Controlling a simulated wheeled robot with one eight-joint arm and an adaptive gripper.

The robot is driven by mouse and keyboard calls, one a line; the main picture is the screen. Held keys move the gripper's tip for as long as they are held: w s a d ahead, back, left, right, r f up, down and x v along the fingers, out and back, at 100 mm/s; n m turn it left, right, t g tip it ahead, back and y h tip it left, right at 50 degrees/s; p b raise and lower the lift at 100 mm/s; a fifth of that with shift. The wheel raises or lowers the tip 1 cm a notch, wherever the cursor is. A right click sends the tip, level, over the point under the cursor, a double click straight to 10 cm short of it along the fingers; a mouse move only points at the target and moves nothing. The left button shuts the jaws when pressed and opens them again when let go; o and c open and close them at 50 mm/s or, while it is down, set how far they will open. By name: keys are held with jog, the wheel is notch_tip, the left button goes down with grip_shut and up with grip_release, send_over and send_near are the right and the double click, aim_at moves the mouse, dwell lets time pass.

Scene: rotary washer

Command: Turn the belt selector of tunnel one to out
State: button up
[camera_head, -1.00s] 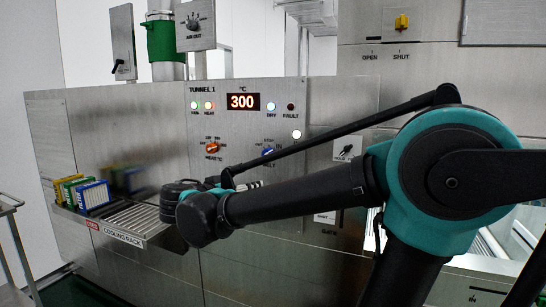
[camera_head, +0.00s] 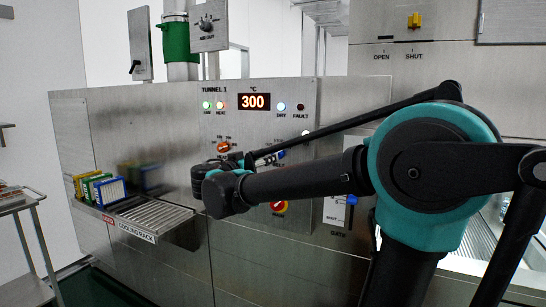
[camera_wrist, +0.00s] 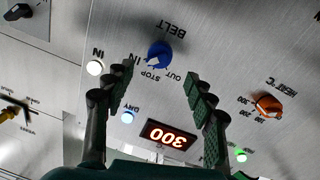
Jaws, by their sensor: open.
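The belt selector is a blue knob (camera_wrist: 159,54) on the steel panel, upside down in the wrist view, with IN, STOP and OUT lettered round it. Its pale pointer mark seems to face the STOP and IN side; I cannot tell exactly.
An orange heat knob (camera_wrist: 267,106) sits beside the right finger. The temperature display (camera_wrist: 170,135) and lamps are near the fingers.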

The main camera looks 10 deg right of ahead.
jog(key=x, duration=0.6)
jog(key=shift+w+d, duration=0.15)
jog(key=shift+c, duration=0.6)
jog(key=c, duration=1)
